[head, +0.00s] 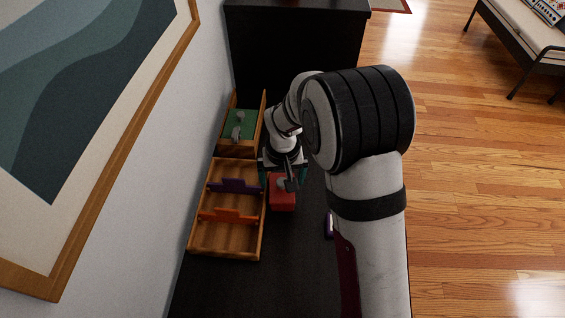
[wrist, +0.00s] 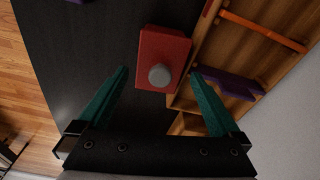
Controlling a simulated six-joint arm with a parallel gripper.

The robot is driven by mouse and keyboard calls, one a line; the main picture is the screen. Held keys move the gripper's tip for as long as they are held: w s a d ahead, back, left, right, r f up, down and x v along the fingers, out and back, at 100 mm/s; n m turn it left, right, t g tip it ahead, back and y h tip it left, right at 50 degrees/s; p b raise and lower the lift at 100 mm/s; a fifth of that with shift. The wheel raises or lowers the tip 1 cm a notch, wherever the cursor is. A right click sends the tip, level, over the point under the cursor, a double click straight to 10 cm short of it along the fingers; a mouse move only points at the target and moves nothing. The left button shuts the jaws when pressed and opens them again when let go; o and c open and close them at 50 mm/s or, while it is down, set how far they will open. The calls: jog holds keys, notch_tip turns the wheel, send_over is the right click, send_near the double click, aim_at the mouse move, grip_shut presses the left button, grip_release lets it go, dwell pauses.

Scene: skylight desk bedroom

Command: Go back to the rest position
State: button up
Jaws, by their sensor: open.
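In the wrist view, a red block (wrist: 178,48) with a round grey knob lies on the dark desk beyond the fingertips. In the head view, my gripper (head: 284,182) hangs over the desk beside the red block (head: 283,200), and the arm partly hides it. Whether the gripper touches the block cannot be told from the head view; in the wrist view they look apart.
A wooden tray (head: 228,252) with purple (head: 236,186) and orange (head: 228,216) dividers stands left of the block. Behind it is a wooden box (head: 225,138) with a green inside. A purple-edged item (head: 329,225) lies right, partly behind my arm. The wall (head: 150,190) is close left. The near desk (head: 270,285) is clear.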

notch_tip(320, 180, up, 14)
jog(key=s, duration=0.2)
jog(key=s+d+m, duration=0.4)
jog(key=s+d, duration=0.1)
jog(key=s, duration=0.7)
jog(key=s+d+r+m+g+y, duration=0.1)
jog(key=s+d+m, duration=0.2)
jog(key=s, duration=1)
jog(key=d, duration=0.2)
jog(key=shift+d+m+g+y, duration=0.3)
jog(key=shift+m, duration=0.1)
